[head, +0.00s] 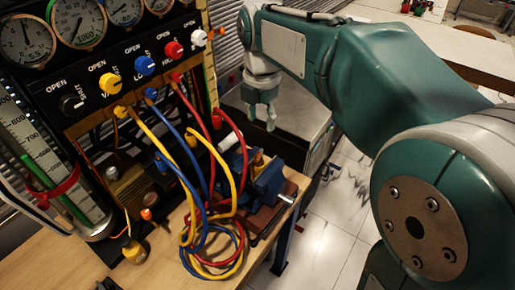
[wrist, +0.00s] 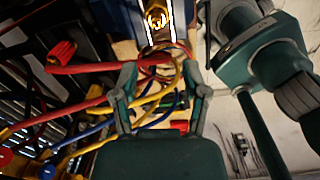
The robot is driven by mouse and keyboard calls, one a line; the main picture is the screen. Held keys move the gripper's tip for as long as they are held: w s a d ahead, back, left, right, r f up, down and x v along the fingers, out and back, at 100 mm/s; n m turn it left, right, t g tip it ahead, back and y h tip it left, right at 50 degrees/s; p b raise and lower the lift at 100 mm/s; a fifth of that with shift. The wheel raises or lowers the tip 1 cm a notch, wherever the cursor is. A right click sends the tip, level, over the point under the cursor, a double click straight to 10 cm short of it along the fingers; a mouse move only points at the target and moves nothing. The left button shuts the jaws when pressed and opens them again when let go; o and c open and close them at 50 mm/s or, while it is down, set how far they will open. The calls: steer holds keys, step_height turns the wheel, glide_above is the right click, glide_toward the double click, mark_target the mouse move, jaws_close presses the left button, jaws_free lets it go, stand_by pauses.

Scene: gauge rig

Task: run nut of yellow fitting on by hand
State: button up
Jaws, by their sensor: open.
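The panel's yellow hose fitting (head: 120,111) sits below the yellow knob, with a yellow hose (head: 150,135) running down from it. Its nut is too small to make out. A brass-coloured piece (head: 258,158) stands in the blue vise (head: 268,184) on the bench. In the wrist view a brass piece (wrist: 156,17) shows at the top between two bright-edged jaws. My gripper (head: 262,118) hangs fingers down, behind and above the vise and right of the panel. It is open and empty. In the wrist view its fingers (wrist: 161,95) are apart, with hoses visible beyond them.
Blue and red hoses (head: 206,175) hang from the panel and coil with the yellow one on the wooden bench (head: 165,270). A small yellow-brass object (head: 133,251) lies at the bench's left.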

mark_target(258, 152)
steer(key=shift+n, duration=0.6)
steer(key=f, duration=1.1)
steer(key=shift+w+a, duration=0.3)
jaws_close()
